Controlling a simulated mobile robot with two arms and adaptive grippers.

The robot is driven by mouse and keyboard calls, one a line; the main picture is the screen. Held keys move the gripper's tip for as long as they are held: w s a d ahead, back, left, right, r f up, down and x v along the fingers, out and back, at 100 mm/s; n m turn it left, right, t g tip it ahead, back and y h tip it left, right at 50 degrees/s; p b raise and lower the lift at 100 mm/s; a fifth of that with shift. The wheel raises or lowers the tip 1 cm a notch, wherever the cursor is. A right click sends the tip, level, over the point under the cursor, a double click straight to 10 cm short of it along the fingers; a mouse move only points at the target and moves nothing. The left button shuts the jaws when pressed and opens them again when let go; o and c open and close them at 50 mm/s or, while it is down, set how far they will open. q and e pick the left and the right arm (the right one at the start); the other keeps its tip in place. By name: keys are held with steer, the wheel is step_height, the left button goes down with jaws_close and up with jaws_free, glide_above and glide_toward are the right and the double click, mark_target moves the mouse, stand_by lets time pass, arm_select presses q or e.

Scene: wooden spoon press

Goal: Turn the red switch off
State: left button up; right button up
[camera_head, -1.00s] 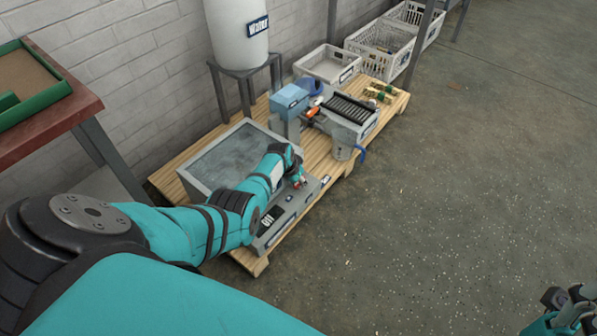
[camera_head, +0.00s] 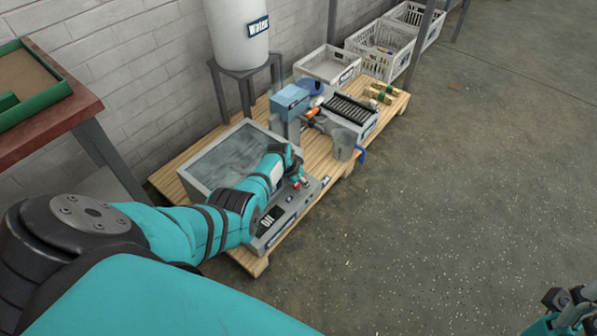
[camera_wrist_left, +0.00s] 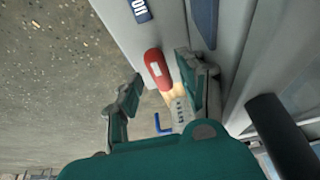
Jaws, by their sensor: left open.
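The red switch (camera_wrist_left: 157,70) is a rounded red piece with a pale label on a grey surface in the left wrist view. My left gripper (camera_wrist_left: 165,87) is open, with one finger on each side of the switch. The right-hand finger is close to the switch; I cannot tell whether it touches. In the head view my left gripper (camera_head: 300,180) is low over the grey control panel (camera_head: 292,207), and a small red spot shows beside it. My right gripper (camera_head: 572,303) is at the lower right corner, partly cut off, its opening unclear.
The panel adjoins a grey basin (camera_head: 215,165) on a wooden pallet (camera_head: 178,155). Further back are a grey machine with a dark ribbed top (camera_head: 349,108), a grey bucket (camera_head: 343,143) and a water tank (camera_head: 236,35).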

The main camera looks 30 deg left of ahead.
arm_select(q)
steer(key=shift+a+r, duration=0.1)
steer(key=shift+a, duration=0.05)
steer(key=v, duration=0.7)
steer(key=shift+s+r, duration=0.25)
steer(key=shift+r, duration=0.1)
stand_by(0.4)
